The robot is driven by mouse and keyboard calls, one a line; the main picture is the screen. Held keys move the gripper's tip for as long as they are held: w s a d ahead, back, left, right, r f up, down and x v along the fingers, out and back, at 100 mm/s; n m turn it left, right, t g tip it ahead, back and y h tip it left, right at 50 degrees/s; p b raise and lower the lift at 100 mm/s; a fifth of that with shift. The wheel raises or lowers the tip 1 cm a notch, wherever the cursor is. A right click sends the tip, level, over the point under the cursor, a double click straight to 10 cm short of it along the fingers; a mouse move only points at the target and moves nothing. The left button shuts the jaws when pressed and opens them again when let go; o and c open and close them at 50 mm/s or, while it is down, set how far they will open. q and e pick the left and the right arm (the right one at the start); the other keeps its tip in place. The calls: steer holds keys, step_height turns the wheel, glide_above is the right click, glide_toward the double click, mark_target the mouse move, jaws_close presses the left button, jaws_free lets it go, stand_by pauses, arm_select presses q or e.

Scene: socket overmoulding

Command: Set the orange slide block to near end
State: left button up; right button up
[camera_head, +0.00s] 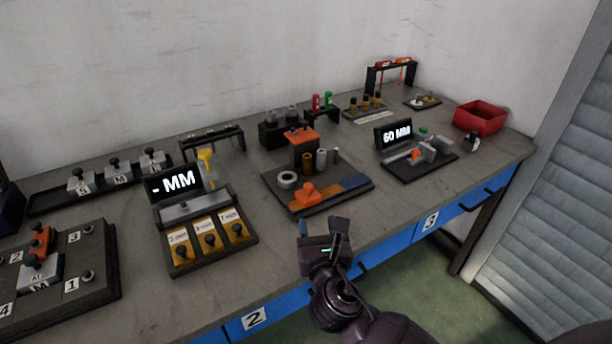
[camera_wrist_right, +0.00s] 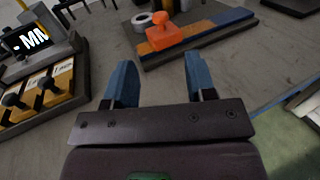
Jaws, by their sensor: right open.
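The orange slide block (camera_head: 308,195), with a knob on top, sits at the left end of a coloured strip on the front of a dark base plate (camera_head: 345,205). The strip is tan beside the block and blue (camera_head: 355,182) towards the right. The block (camera_wrist_right: 162,38) also shows in the right wrist view, beyond the fingertips. My right gripper (camera_head: 325,237) is open and empty at the table's front edge, short of the block and apart from it. Its two blue fingers (camera_wrist_right: 162,82) are spread in the wrist view. My left gripper is not in view.
On the same plate stand an orange-topped post (camera_head: 303,139), a white ring (camera_head: 287,179) and small cylinders. A "- MM" display unit (camera_head: 174,184) stands left, a "60 MM" unit (camera_head: 394,135) right. Bare tabletop (camera_head: 270,238) lies in front of the plate.

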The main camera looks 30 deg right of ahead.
mark_target(310, 190)
steer(key=shift+w+d, duration=0.1)
steer(key=shift+w, duration=0.35)
steer(key=x, duration=0.2)
steer(key=shift+w+d, duration=0.2)
steer(key=shift+w, duration=0.15)
steer(key=b+x, duration=0.1)
steer(key=x, duration=0.5)
steer(key=shift+w+f, duration=0.15)
steer(key=shift+w, duration=0.05)
steer(key=shift+w+d, duration=0.2)
steer(key=shift+w, duration=0.3)
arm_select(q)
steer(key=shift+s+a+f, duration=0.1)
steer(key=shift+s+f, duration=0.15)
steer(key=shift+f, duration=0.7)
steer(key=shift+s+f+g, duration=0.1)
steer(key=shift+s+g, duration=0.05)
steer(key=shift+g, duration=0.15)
arm_select(e)
steer(key=shift+c, duration=0.3)
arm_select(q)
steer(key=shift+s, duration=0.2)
arm_select(e)
jaws_close()
